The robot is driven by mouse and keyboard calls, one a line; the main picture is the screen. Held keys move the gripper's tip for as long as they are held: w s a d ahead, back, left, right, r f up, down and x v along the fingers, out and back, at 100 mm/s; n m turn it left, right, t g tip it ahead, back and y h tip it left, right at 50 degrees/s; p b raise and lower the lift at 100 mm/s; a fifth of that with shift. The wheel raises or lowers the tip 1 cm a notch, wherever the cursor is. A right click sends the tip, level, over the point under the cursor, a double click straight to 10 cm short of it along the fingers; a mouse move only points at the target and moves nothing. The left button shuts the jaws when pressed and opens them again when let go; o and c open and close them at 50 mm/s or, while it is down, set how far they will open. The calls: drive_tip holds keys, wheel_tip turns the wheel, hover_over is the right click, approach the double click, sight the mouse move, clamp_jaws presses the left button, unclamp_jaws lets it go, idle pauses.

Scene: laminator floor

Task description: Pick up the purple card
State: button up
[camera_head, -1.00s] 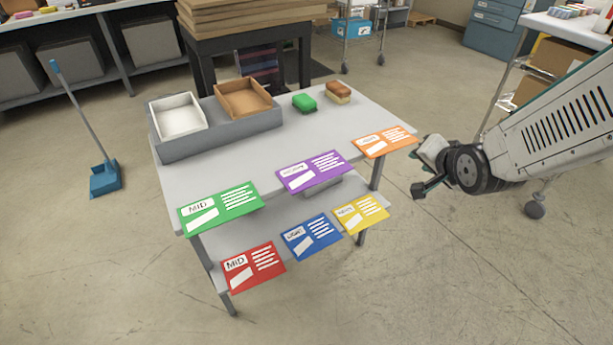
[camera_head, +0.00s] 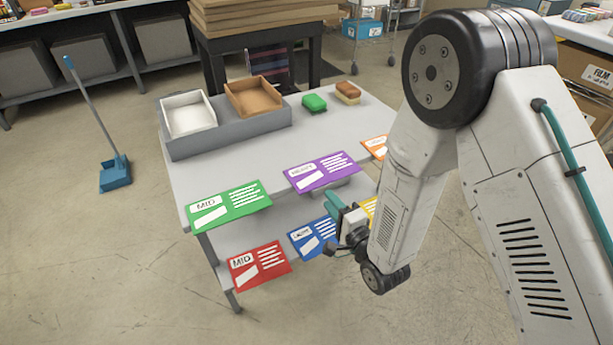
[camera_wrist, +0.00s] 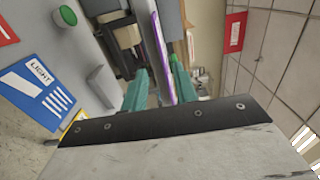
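The purple card (camera_head: 322,171) lies along the front edge of the grey table's top, between the green card (camera_head: 228,206) and the orange card (camera_head: 374,147), jutting out past the edge. My gripper (camera_head: 336,220) is just in front of and below it. In the wrist view my gripper (camera_wrist: 160,66) has its two teal fingers apart. The purple card (camera_wrist: 161,45) shows edge-on as a thin strip in the gap, with space on both sides. Its depth relative to the fingertips is hard to tell.
On the lower shelf are a red card (camera_head: 258,265), a blue card (camera_head: 315,237) and a yellow card (camera_head: 369,208), partly hidden by my arm. The table top holds a grey tray holder (camera_head: 230,135), a green block (camera_head: 314,102) and a brown-topped sponge (camera_head: 348,92).

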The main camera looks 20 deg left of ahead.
sight(307, 176)
drive_tip(key=x, duration=0.5)
drive_tip(key=shift+w+a+r, duration=0.1)
drive_tip(key=shift+a+r, duration=0.05)
drive_tip(key=shift+a, duration=0.15)
clamp_jaws()
